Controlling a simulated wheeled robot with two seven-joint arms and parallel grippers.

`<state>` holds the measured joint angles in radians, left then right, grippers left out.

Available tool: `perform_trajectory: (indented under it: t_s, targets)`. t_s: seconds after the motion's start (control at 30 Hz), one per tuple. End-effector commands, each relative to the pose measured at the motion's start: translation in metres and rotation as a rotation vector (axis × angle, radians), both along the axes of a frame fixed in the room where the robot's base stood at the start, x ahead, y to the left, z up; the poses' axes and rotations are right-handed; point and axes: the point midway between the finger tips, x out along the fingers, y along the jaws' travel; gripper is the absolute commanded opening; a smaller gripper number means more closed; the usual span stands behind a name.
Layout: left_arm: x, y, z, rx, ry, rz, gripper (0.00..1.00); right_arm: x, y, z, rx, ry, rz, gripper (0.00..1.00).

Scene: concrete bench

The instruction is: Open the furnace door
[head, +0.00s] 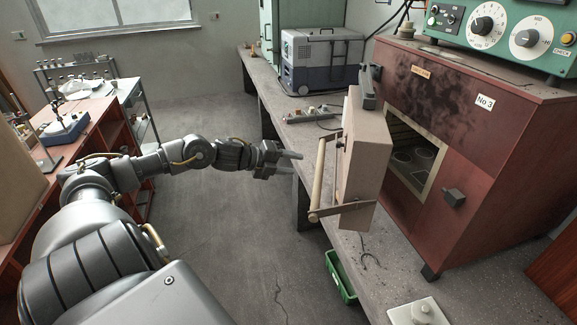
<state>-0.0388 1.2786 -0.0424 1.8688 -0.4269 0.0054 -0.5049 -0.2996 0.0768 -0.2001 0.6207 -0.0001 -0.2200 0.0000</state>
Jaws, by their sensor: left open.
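The furnace (455,95) is a dark red box on the concrete bench at the right. Its thick beige door (365,155) stands swung outward to the left, and the opening (415,150) shows the chamber with round marks on its floor. A pale bar handle (319,172) is fixed to the door's outer face by metal brackets. My left gripper (290,163) is open and empty, just left of the handle, its fingers pointing toward it. I see a gap between fingertips and bar. My right gripper is not in view.
A green control box (500,35) with dials sits on the furnace. A grey cooler-like box (320,62) stands farther back on the bench (400,270). A green crate (341,277) is on the floor below the bench edge. The floor (200,235) between the benches is clear.

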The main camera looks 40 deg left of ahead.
Motion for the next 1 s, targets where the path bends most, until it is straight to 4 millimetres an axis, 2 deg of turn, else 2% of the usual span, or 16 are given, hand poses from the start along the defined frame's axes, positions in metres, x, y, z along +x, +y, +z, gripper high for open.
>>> perform_trajectory:
  t_s: [0.47,0.57,0.67,0.77,0.8,0.87,0.9,0.97,1.0]
  targets:
    - [-0.005,0.001,0.003,0.0,0.001,-0.003,0.45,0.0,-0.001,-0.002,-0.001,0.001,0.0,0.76]
    - [-0.004,0.005,-0.003,-0.015,0.007,0.014,0.32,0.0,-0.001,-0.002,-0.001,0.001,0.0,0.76]
    - [-0.002,0.022,-0.034,-0.087,0.039,0.099,0.18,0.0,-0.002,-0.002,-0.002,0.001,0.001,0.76]
    - [-0.005,0.051,-0.102,-0.23,0.113,0.273,0.05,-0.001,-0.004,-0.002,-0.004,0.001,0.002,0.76]
    - [-0.013,0.063,-0.143,-0.302,0.158,0.368,0.0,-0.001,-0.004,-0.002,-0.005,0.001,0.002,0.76]
    - [-0.033,0.077,-0.215,-0.413,0.24,0.524,0.0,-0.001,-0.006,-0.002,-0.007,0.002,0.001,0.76]
    - [-0.053,0.08,-0.264,-0.482,0.299,0.629,0.0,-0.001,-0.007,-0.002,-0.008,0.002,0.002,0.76]
    - [-0.09,0.075,-0.336,-0.572,0.389,0.78,0.0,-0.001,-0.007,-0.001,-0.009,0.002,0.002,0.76]
    - [-0.118,0.066,-0.381,-0.621,0.452,0.875,0.0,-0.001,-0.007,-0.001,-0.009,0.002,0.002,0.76]
